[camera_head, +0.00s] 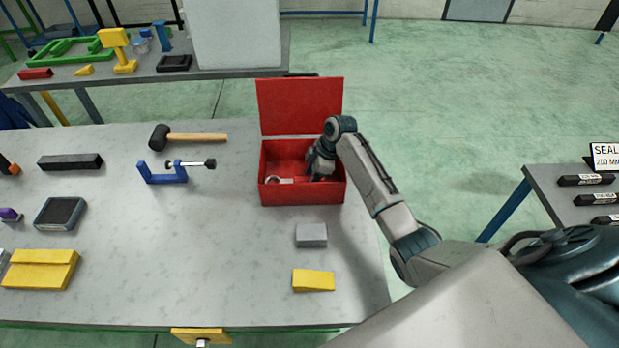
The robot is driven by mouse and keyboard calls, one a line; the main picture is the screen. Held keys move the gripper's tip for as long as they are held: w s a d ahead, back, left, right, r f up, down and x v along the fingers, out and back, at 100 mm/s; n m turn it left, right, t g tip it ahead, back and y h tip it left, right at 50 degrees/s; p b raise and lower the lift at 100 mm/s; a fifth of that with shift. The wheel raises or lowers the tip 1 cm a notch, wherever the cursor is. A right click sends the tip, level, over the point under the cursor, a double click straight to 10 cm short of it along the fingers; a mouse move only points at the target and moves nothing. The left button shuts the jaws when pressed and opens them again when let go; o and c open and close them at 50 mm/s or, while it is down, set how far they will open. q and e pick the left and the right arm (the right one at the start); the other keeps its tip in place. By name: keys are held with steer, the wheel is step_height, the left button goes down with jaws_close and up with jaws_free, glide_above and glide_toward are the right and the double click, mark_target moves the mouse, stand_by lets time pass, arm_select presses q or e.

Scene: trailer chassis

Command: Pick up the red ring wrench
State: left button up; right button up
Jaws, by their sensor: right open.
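I cannot make out a red ring wrench for sure. An open red toolbox (302,196) stands on the grey table with its lid raised at the back. Inside it, at the left, lies a small pale ring-shaped item (273,180); its full shape is too small to tell. My right gripper (319,174) reaches down into the right half of the toolbox, open. Its fingertips are partly hidden and I see nothing held. My left gripper is out of view.
A grey block (311,235) and a yellow wedge (314,280) lie in front of the toolbox. A mallet (196,138) and a blue clamp (163,174) lie to its left. The table's middle is clear. A side table (548,182) stands at right.

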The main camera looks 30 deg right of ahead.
steer(key=shift+f, duration=0.2)
stand_by(0.4)
jaws_close()
